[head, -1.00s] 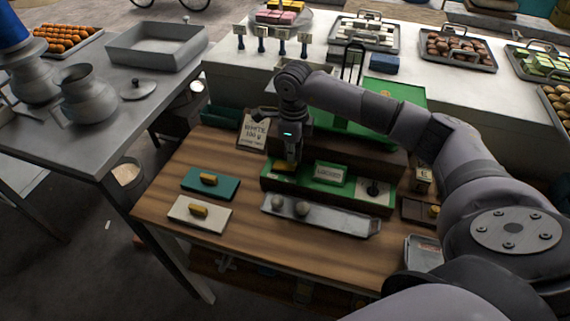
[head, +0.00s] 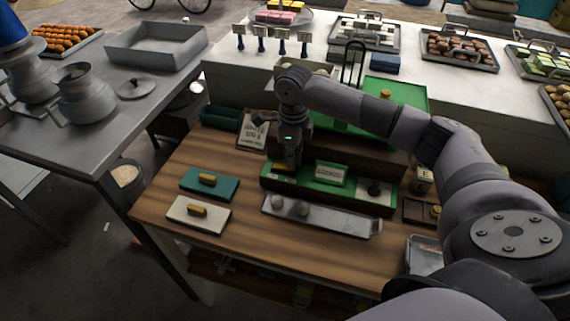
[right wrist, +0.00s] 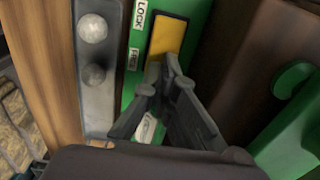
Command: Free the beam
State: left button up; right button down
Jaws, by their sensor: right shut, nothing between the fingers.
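A green box (head: 382,206) on the wooden table has a yellow slider (right wrist: 168,36) near its left end in the head view. In the right wrist view, LOCK (right wrist: 140,14) and FREE (right wrist: 134,59) labels stand beside the slider, which lies along the LOCK end. A small green-edged sign (head: 331,174) stands on the box, its text blurred. My right gripper (head: 289,163) points down at the slider; its shut, empty fingers (right wrist: 161,78) are at the slider's near end. Contact is hard to tell. I cannot make out the beam. My left gripper is not in view.
A metal tray (head: 335,220) with two grey balls (head: 304,209) lies in front of the box. Teal (head: 225,191) and white (head: 216,221) blocks with yellow pieces lie to the left. A printed card (head: 251,134) stands behind.

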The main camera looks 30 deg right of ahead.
jog(key=shift+s+f+b, duration=0.1)
jog(key=shift+f+b, duration=0.25)
jog(key=shift+f, duration=0.15)
jog(key=shift+r, duration=0.15)
jog(key=shift+r+p, duration=0.7)
jog(key=shift+r, duration=0.25)
jog(key=shift+r+p, duration=1.35)
jog(key=shift+r, duration=1.15)
jog(key=shift+f, duration=0.1)
